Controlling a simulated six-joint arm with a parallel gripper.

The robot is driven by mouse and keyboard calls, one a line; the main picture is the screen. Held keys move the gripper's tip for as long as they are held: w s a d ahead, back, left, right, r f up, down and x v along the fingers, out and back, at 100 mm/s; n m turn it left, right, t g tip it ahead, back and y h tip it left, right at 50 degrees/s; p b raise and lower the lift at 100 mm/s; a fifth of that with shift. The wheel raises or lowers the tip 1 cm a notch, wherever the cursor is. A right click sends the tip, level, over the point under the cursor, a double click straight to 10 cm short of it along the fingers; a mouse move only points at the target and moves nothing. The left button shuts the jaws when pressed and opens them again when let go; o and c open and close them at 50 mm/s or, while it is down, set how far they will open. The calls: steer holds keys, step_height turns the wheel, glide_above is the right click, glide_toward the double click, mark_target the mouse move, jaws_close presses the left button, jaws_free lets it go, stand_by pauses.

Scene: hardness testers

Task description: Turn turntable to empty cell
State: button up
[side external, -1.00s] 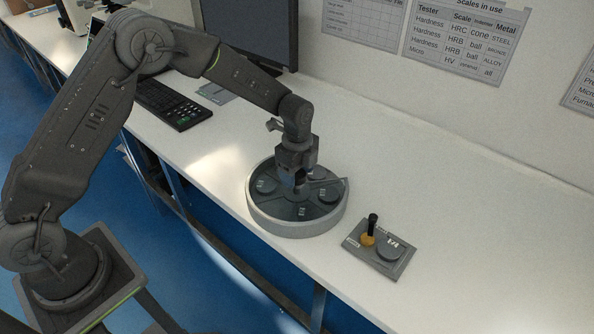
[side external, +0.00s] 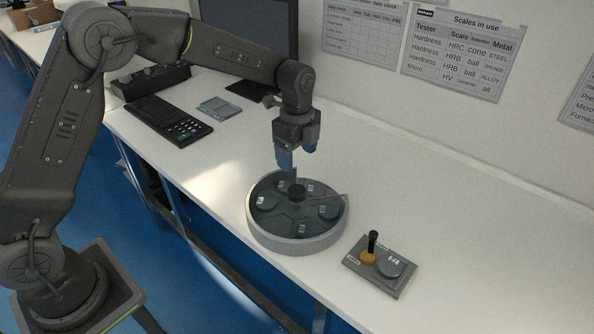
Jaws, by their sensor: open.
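The round grey turntable (side external: 298,238) stands on the white bench in the side external view. It has a dark knob (side external: 297,191) at its centre and several cells around it. My gripper (side external: 296,158) is open and empty, pointing down above the turntable's back part, clear of the knob. I cannot tell which cell is empty.
A small grey panel (side external: 352,262) with a black-topped lever (side external: 373,240) and a disc marked 1/4 lies right of the turntable. A keyboard (side external: 172,120), a small flat device (side external: 219,107) and a monitor (side external: 250,30) are behind left. The bench at right is clear.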

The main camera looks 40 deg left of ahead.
steer(key=shift+r, duration=1.35)
steer(key=s+a+r+n+t, duration=0.3)
steer(key=s+r+n, duration=0.6)
steer(key=s+r, duration=0.4)
steer(key=s+a+f+n+t, duration=0.1)
steer(key=s+n, duration=0.3)
steer(key=s, duration=0.4)
steer(key=s+a+f+n+t, duration=0.1)
steer(key=s+n, duration=0.4)
steer(key=s, duration=0.2)
steer(key=shift+s+f+t, duration=0.15)
steer(key=shift+s+t, duration=0.15)
steer(key=shift+s, duration=0.05)
steer(key=shift+w, duration=0.1)
